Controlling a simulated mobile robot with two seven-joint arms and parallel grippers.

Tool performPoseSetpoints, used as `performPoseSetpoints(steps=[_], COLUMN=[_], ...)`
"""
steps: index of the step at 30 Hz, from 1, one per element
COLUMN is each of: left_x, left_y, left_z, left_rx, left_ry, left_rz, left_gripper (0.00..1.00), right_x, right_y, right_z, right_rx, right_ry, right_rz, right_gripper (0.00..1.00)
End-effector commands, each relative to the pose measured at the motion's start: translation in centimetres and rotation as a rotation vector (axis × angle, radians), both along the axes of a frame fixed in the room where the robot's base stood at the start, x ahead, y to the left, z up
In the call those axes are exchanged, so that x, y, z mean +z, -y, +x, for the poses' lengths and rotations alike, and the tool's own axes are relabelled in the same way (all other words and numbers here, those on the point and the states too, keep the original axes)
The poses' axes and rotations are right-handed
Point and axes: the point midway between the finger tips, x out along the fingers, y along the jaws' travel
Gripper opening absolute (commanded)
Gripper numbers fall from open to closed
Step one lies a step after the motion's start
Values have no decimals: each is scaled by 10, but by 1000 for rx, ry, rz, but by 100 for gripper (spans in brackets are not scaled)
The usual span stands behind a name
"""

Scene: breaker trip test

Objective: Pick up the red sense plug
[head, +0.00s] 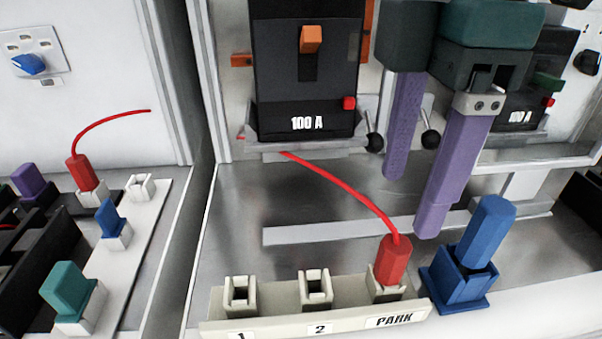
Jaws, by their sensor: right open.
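A red plug (394,262) with a curved red lead stands in the socket marked PARK at the right end of the cream socket strip (262,321). My right gripper (412,200) reaches down from the top right with two purple fingers. It is open and empty, with its fingertips above and slightly right of the red plug, apart from it. A second red plug (84,174) with a red lead stands in a holder on the left bench. My left gripper is not in view.
Sockets 1 (240,292) and 2 (316,288) are empty. A blue plug (488,232) stands in a blue holder close right of the PARK socket. A black 100 A breaker (303,85) stands behind. A divider separates the left bench, which holds blue, purple and teal plugs.

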Motion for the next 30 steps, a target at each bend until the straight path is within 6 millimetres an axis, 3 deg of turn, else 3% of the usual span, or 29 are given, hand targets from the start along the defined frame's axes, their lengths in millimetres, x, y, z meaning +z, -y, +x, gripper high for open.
performPoseSetpoints(steps=[21,30], left_x=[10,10], left_y=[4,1], left_z=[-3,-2], left_rx=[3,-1], left_ry=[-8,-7], left_rz=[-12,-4], left_gripper=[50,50], right_x=[-92,-96], right_y=[-1,-1], right_z=[4,4], right_rx=[-9,-8], right_ry=[-3,-1], right_rz=[-13,-11], right_gripper=[70,68])
